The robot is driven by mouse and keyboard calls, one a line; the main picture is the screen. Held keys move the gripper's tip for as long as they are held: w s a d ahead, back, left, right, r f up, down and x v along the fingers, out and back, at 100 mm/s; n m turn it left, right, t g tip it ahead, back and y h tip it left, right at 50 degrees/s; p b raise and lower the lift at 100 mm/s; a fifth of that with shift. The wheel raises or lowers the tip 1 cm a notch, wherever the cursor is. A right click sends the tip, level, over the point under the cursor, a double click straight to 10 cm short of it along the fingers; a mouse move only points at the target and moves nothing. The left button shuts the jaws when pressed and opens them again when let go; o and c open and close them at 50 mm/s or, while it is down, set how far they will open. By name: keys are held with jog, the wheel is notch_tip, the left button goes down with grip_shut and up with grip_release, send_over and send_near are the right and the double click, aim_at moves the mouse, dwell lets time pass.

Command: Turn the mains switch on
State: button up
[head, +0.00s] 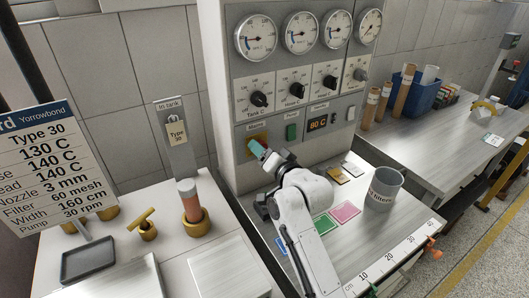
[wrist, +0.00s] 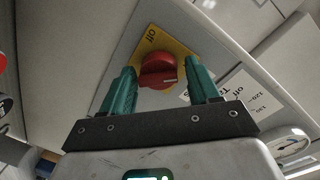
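The mains switch is a red rotary knob (wrist: 158,70) on a yellow plate (wrist: 178,50) in the wrist view. The word "off" is on the plate, and a white mark shows on the knob's edge. In the head view the yellow plate (head: 262,136) is under the "Mains" label on the grey panel, and my gripper hides the knob. My gripper (head: 257,148) is at the plate. In the wrist view its two teal fingers are apart, one on each side of the knob. I cannot tell whether either finger touches it.
Gauges (head: 256,37) sit above. Below my arm, the bench holds coloured cards (head: 345,211) and a grey mug (head: 383,188).

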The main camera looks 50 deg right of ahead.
jog(key=shift+o, duration=0.7)
jog(key=shift+s, duration=0.1)
jog(key=b+v, duration=0.2)
jog(key=v, duration=0.8)
jog(key=shift+s, duration=0.3)
jog(key=shift+a, duration=0.1)
